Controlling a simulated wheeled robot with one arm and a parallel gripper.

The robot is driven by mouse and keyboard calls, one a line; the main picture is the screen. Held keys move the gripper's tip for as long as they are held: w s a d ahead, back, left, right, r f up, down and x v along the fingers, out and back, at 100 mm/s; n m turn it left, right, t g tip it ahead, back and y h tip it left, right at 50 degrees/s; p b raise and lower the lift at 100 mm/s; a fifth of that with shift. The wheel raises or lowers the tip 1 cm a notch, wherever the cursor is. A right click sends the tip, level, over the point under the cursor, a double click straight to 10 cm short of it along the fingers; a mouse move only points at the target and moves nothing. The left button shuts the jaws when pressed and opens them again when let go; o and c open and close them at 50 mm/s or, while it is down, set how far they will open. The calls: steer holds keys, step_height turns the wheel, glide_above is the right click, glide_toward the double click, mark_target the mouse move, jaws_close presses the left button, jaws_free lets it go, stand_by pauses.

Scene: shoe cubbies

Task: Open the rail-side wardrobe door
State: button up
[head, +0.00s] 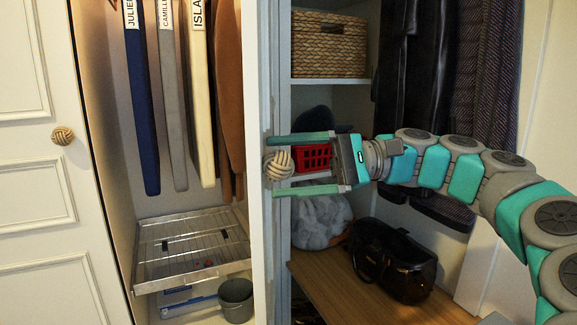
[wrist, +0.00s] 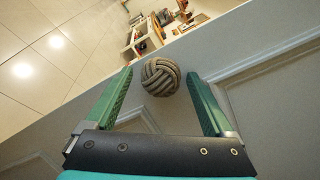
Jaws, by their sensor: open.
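A pale door (head: 258,100) stands edge-on in the middle of the head view, swung out beside the compartment with hanging garments. Its round knotted knob (head: 278,165) faces right. My gripper (head: 276,167) is open, with one green finger above the knob and one below it. In the wrist view the knob (wrist: 160,76) lies between the spread fingertips of my gripper (wrist: 161,77), with small gaps visible at its sides. The panelled door face (wrist: 265,85) shows behind it. Another door (head: 35,200) with a similar knob (head: 62,135) is at far left.
Hanging covers (head: 175,100) with name labels fill the left compartment above a wire rack (head: 192,250) and a grey pot (head: 236,297). To the right are a wicker basket (head: 329,45), a red basket (head: 313,157), dark coats (head: 425,60) and a black bag (head: 395,258) on a wooden bench (head: 345,300).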

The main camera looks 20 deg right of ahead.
mark_target(261, 143)
steer(key=shift+r, duration=0.55)
step_height(261, 143, up, 3)
steer(key=shift+s+f, duration=0.15)
steer(key=s+a+r+b, duration=0.1)
steer(key=s+a, duration=0.1)
steer(key=s, duration=1.3)
steer(key=shift+s, duration=0.3)
steer(key=shift+r, duration=0.1)
steer(key=shift+c, duration=0.2)
